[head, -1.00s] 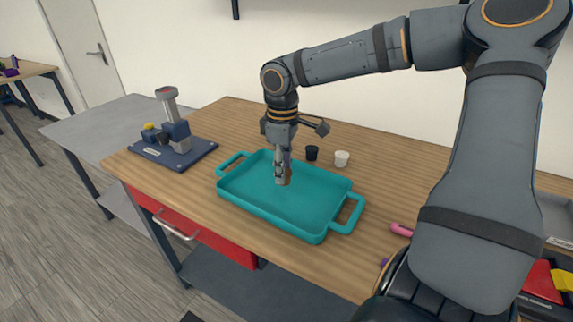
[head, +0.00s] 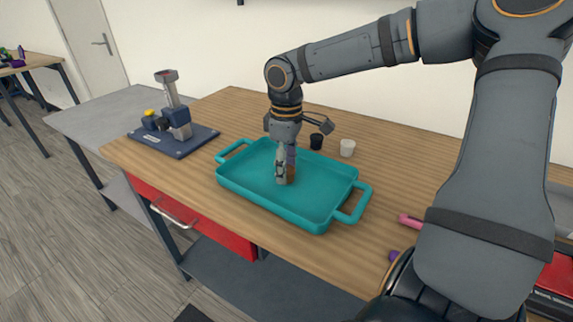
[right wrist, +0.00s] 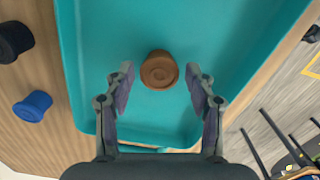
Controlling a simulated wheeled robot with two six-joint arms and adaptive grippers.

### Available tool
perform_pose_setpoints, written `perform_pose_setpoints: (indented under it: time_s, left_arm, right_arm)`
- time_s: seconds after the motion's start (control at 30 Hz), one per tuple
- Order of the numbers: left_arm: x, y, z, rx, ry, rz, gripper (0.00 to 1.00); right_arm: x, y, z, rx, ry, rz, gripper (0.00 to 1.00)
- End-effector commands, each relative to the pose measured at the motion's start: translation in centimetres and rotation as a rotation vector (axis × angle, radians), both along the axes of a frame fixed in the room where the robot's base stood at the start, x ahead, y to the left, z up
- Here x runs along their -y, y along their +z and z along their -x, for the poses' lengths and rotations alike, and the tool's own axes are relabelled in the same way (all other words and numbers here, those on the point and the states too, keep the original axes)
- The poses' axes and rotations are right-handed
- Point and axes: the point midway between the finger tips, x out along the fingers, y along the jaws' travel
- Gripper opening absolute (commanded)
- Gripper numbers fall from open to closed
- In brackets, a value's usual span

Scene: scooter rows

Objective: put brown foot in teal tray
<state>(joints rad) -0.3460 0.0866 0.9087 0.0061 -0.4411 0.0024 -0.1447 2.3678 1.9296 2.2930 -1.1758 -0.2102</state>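The brown foot (right wrist: 160,70), a small round stepped piece, rests on the floor of the teal tray (right wrist: 100,30). In the head view the foot (head: 291,173) is partly hidden behind a finger of my right gripper (head: 285,178). The teal tray (head: 250,192) stands on the wooden bench. In the right wrist view my right gripper (right wrist: 160,80) is open, pointing down into the tray, with a finger on each side of the foot and visible gaps between them. My left gripper is not in view.
A black foot (head: 316,141) and a white foot (head: 347,148) stand behind the tray. A blue foot (right wrist: 33,106) shows beside the tray in the right wrist view. A blue press stand (head: 175,137) is at left. A pink piece (head: 411,221) lies right of the tray.

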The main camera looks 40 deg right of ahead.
Motion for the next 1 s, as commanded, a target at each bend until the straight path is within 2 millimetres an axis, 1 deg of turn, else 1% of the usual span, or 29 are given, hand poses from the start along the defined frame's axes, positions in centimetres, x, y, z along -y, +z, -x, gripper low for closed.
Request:
perform_pose_setpoints:
  time_s: [0.2, 0.27, 0.3, 0.33, 0.6, 0.7, 0.83, 1.0]
  left_arm:
    - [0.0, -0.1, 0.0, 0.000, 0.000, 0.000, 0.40]
    - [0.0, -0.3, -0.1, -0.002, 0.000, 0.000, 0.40]
    - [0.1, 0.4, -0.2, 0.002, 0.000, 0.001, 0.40]
    - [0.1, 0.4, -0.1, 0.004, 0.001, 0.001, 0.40]
    - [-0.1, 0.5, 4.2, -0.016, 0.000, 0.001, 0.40]
    - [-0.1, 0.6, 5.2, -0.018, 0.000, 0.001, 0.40]
    - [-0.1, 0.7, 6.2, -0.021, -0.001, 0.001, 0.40]
    - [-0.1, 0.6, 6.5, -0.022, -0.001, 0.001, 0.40]
  right_arm:
    - [0.0, 0.0, 0.0, 0.001, 0.000, 0.000, 0.55]
    - [0.0, 0.3, 0.0, 0.003, -0.001, 0.001, 0.55]
    - [0.0, 1.2, -0.1, 0.002, -0.001, 0.001, 0.55]
    - [0.1, 1.8, -0.1, 0.002, -0.001, 0.002, 0.55]
    - [0.1, 8.6, -0.1, 0.003, -0.001, 0.004, 0.55]
    - [0.0, 10.5, 0.0, 0.003, -0.002, 0.003, 0.55]
    - [0.0, 11.9, 0.0, 0.000, -0.001, 0.002, 0.55]
    - [0.0, 12.3, 0.0, 0.000, -0.001, 0.000, 0.55]
